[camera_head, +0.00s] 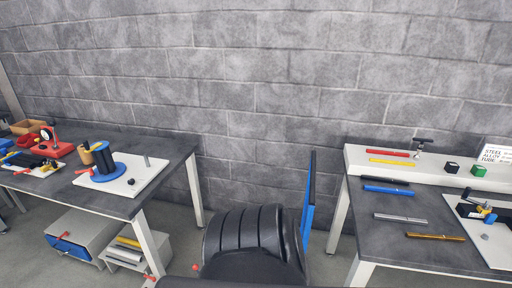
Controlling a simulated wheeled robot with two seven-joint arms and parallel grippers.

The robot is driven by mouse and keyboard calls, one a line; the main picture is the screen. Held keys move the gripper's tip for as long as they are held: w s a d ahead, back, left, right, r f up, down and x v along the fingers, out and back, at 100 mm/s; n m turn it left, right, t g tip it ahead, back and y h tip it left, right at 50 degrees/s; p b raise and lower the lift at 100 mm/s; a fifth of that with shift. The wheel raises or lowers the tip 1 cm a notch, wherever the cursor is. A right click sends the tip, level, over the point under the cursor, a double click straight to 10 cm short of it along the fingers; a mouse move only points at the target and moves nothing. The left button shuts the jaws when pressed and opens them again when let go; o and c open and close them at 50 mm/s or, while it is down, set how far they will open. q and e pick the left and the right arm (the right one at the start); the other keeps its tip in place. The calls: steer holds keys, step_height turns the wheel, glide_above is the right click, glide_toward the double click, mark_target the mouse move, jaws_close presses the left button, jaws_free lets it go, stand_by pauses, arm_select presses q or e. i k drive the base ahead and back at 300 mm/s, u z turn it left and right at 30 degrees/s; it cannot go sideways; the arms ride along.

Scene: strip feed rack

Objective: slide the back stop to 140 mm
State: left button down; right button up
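No part that I can clearly tell as the back stop shows in the head view, and no millimetre scale is readable. A white plate (495,248) on the right table is cut off by the right edge; it carries a small black, blue and yellow mechanism (477,211). On the left table a white board (146,178) carries a blue round base with a dark upright cylinder (104,158), a red lever and a thin post. A red device with a dial (50,145) stands further left. Neither of my grippers is in view.
The right table (378,223) holds several coloured bars and a raised white shelf (357,160) with red and yellow strips. A black ribbed seat-like thing (250,235) and an upright blue panel (308,205) stand between the tables. Drawer boxes (88,230) sit under the left table (150,145).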

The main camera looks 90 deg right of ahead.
mark_target(479, 208)
steer(key=z, duration=4.15)
